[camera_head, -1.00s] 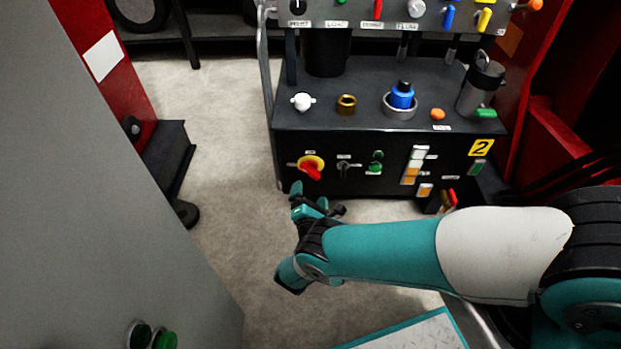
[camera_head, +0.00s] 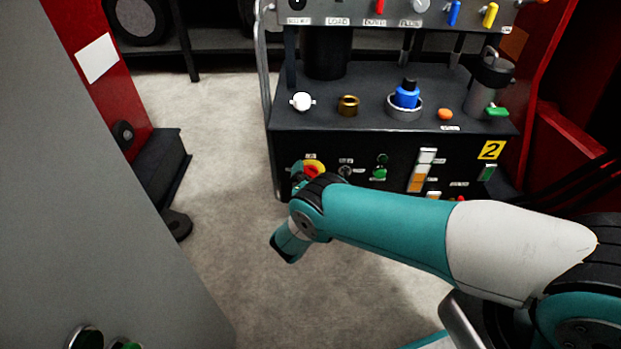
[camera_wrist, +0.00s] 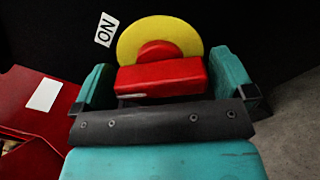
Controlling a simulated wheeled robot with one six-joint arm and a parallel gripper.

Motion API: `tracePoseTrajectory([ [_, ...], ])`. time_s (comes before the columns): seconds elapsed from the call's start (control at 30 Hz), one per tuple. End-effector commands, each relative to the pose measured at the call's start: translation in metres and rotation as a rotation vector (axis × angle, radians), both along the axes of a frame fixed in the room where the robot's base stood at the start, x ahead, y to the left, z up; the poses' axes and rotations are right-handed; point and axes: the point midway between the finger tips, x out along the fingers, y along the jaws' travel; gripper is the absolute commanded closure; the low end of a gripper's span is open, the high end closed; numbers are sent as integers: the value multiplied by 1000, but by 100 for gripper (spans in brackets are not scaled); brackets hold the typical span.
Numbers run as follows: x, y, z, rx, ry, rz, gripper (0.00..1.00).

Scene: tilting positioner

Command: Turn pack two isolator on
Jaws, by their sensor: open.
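The pack two isolator is a red handle (camera_wrist: 160,76) on a round yellow plate (camera_wrist: 172,33), on the black front panel. In the head view its yellow plate (camera_head: 316,165) shows at the panel's left, partly hidden by my wrist. My gripper (camera_wrist: 162,82) is open, with one teal finger on each side of the red handle. The handle's bar lies across the wrist picture between the fingers. I cannot tell whether either finger touches it. An ON label (camera_wrist: 104,29) sits at the plate's upper left in the wrist view.
The black unit (camera_head: 390,128) bears a yellow "2" label (camera_head: 490,150). A small black switch (camera_head: 345,171) and a green button (camera_head: 378,173) sit right of the isolator. A grey cabinet (camera_head: 90,200) stands at the left, with clear floor between.

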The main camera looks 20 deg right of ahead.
Motion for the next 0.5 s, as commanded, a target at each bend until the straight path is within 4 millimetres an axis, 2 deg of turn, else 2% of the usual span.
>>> tracePoseTrajectory([
  [0.03, 0, 0, 0, 0, 0, 0, 0],
  [0.07, 0, 0, 0, 0, 0, 0, 5],
  [0.2, 0, 0, 0, 0, 0, 0, 37],
  [0.5, -1, 0, -1, 24, -8, 0, 39],
])
